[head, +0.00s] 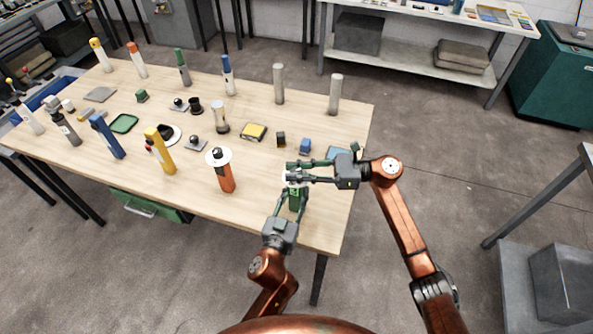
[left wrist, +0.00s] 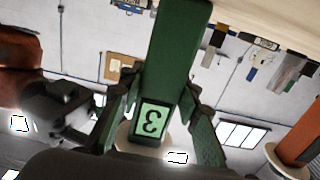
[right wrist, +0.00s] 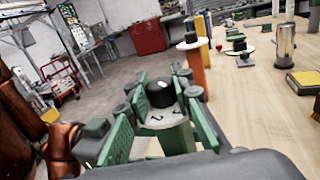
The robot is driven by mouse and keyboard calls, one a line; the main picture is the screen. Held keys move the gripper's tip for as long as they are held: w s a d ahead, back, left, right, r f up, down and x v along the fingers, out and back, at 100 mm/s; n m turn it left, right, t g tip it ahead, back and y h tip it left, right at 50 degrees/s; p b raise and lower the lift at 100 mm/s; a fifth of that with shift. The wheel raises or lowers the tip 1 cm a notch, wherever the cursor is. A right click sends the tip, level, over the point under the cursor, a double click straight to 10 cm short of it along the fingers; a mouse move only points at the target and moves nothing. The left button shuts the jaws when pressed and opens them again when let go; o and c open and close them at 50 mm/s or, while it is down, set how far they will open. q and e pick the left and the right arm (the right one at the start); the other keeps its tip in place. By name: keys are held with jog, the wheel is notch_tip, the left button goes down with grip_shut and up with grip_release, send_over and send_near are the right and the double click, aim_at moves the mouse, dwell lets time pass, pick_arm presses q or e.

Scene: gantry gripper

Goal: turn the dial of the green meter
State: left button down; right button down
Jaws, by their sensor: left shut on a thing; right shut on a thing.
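The green meter (head: 294,201) stands at the near right part of the table. Its green body, with a "3" label, fills the middle of the left wrist view (left wrist: 172,50). My left gripper (head: 291,196) is shut on this body from the near side. The dial, a black knob (right wrist: 161,93) over a white marked disc (right wrist: 158,121), shows in the right wrist view at the top of the meter. My right gripper (head: 290,172) comes in from the right, shut on the knob with a finger on each side. In the head view the fingers hide most of the dial.
An orange meter with a white disc (head: 226,178) stands to the left of the green one. A blue block (head: 305,146) and a small dark block (head: 281,139) lie behind. A yellow meter (head: 160,152) and several other items stand farther left. The table's right edge is close.

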pick_arm(q)
jog(key=shift+d, duration=0.1)
pick_arm(e)
jog(key=shift+f, duration=0.15)
jog(key=c, duration=1.7)
grip_release()
jog(key=shift+o, duration=0.2)
jog(key=d, duration=1.2)
pick_arm(q)
jog(key=c, duration=1.4)
grip_release()
jog(key=shift+o, duration=0.2)
